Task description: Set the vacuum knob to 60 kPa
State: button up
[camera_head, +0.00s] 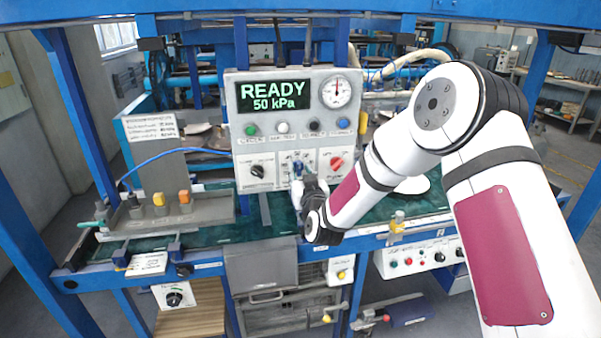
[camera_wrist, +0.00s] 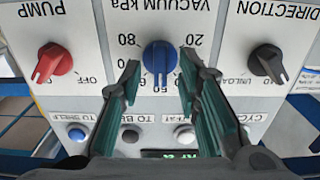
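The blue vacuum knob (camera_wrist: 160,57) sits on a white panel under the label VACUUM kPa, with scale numbers such as 80 and 20 around it. Its grip ridge points downward in the wrist view, near numbers that are partly hidden. My gripper (camera_wrist: 159,66) is open, with one dark green finger pad on each side of the knob. Narrow gaps show between pads and knob. In the head view my gripper mostly covers the vacuum knob (camera_head: 298,167). The display (camera_head: 274,97) reads READY, 50 kPa.
The red PUMP knob (camera_wrist: 53,62) and black DIRECTION knob (camera_wrist: 268,62) flank the vacuum knob closely. A row of push buttons (camera_wrist: 130,136) lies along the same panel. A round gauge (camera_head: 336,92) is beside the display. A green worktop (camera_head: 270,222) extends below the panel.

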jog(key=shift+w+a, duration=0.1)
jog(key=shift+w, duration=0.15)
grip_shut()
jog(key=m, duration=0.4)
jog(key=shift+m+p, duration=0.4)
jog(key=shift+m, duration=1.4)
